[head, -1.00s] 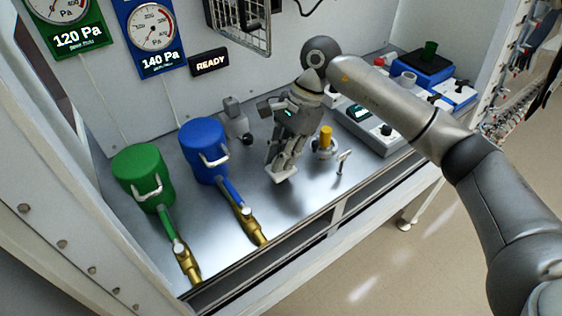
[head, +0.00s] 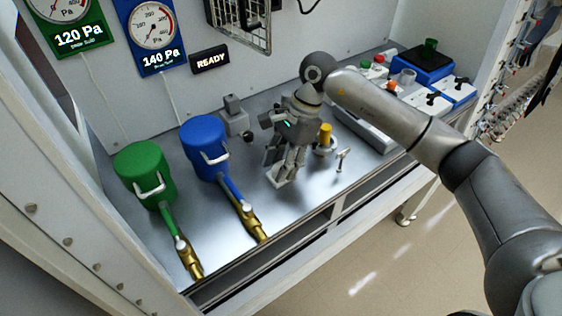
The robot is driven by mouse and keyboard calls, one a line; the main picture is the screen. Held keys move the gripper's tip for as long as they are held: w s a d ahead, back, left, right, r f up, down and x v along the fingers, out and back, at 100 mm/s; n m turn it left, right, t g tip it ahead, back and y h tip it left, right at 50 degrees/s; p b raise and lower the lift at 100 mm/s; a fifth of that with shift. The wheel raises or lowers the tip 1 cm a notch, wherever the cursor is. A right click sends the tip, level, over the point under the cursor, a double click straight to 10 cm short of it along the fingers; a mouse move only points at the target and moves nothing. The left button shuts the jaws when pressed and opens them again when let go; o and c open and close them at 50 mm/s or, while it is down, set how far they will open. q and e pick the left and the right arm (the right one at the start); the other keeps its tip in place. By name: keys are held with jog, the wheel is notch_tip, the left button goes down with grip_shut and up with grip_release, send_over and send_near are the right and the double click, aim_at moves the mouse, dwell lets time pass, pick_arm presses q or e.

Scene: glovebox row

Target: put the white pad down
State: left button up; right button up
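The white pad (head: 281,181) is a small pale piece low down at the fingertips of my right gripper (head: 282,167), over the steel floor of the glovebox. The fingers partly hide it, and it appears to rest on the floor. My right gripper points down with its fingers spread apart, on either side of and just above the pad. My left gripper is not in view.
A blue canister (head: 204,150) and a green canister (head: 143,172) with brass-ended pipes stand left. A yellow-topped post (head: 325,134) and a small metal valve (head: 341,159) stand close right. A grey block (head: 235,115) is behind. The steel floor (head: 300,208) in front is clear.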

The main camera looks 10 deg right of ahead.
jog(key=shift+r+p, duration=0.25)
jog(key=shift+p, duration=0.05)
jog(key=b+v, duration=0.3)
jog(key=v, duration=0.8)
jog(key=shift+d+r, duration=0.2)
jog(key=shift+r, duration=0.2)
jog(key=shift+s+f, duration=0.1)
